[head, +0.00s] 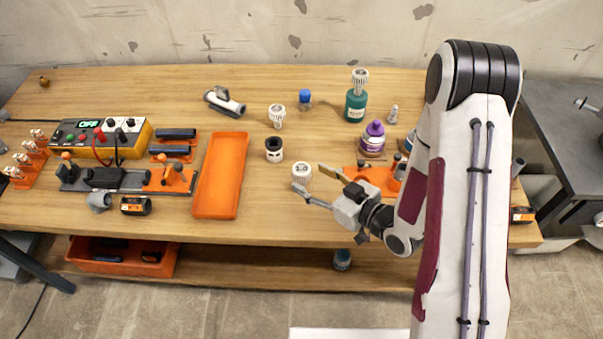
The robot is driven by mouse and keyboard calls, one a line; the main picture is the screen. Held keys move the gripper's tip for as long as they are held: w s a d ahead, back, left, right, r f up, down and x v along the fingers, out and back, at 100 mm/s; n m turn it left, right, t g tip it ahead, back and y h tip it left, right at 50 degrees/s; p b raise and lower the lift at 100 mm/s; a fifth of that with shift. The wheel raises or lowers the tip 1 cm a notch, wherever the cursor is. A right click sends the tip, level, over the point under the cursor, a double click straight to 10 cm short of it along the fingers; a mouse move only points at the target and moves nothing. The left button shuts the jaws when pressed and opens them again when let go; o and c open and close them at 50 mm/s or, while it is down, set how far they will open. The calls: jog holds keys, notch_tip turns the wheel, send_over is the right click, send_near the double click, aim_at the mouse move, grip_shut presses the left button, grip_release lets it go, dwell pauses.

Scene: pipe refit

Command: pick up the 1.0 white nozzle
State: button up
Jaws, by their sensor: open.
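Several white nozzle-like parts show in the head view, and no size marking can be read on any of them. One white ribbed part (301,172) stands on the bench just beyond my gripper's fingertips. Another white ribbed nozzle (277,114) stands farther back, with a narrower lower end. A small pale pointed nozzle (394,113) stands to the right of the green bottle. My gripper (314,180) is open and empty, its two fingers spread and pointing left, close to the nearest white part. I cannot tell whether it touches that part.
A black-and-white cup (274,150) stands behind the nearest part. An orange tray (219,205) lies to the left. A yellow power unit (137,136) is at left.

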aim_at(307, 174)
jog(key=shift+r+x, duration=0.1)
jog(key=shift+x, duration=1.2)
jog(key=shift+r+x, duration=0.15)
jog(key=shift+x, duration=1.15)
jog(key=shift+w+d, duration=0.1)
jog(key=shift+w, duration=0.1)
jog(key=c, duration=1.1)
